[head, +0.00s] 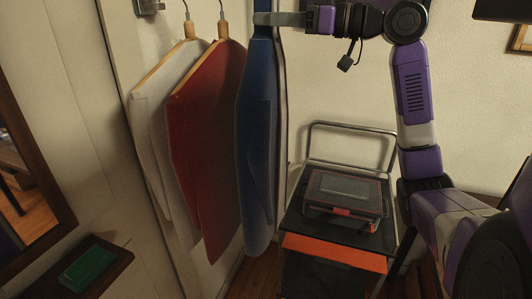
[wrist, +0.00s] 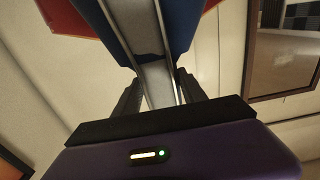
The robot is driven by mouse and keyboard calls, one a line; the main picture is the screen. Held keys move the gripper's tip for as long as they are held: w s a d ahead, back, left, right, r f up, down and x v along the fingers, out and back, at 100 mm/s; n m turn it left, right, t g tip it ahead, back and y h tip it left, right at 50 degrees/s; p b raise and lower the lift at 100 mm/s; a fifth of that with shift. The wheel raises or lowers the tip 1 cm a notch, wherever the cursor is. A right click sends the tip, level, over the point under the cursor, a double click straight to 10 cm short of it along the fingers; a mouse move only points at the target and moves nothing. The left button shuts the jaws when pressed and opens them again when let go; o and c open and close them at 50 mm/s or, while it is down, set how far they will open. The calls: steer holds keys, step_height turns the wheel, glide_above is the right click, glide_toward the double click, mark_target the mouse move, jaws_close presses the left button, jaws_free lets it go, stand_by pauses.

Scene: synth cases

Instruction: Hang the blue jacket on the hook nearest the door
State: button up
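The blue jacket (head: 257,130) hangs to the right of a red jacket (head: 208,140) and a pale grey jacket (head: 160,130). Its top runs out of the head view. My gripper (head: 278,18) is across its upper part. In the wrist view the fingers (wrist: 158,85) stand partly closed on either side of a grey strip, with the blue jacket (wrist: 178,25) against them; they look shut on it. A grey-white strip runs along the jacket's right side. Metal hooks hold the other two hangers; a metal fitting (head: 148,6) is left of them. I cannot tell which hook is nearest the door.
A cart (head: 300,215) with a dark toolbox (head: 345,192) and orange trim stands right of the blue jacket, below my arm. A brown shelf (head: 112,272) with a green box (head: 88,268) is at lower left, near a framed mirror (head: 62,215). Little floor shows.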

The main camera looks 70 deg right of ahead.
jaws_close()
steer(key=shift+r, duration=0.2)
steer(key=shift+r+p, duration=0.35)
steer(key=shift+r, duration=0.25)
steer(key=shift+s, duration=0.15)
steer(key=s, duration=1)
steer(key=shift+s+d+b, duration=0.3)
steer(key=shift+s+d, duration=0.05)
steer(key=shift+d, duration=0.1)
stand_by(1.1)
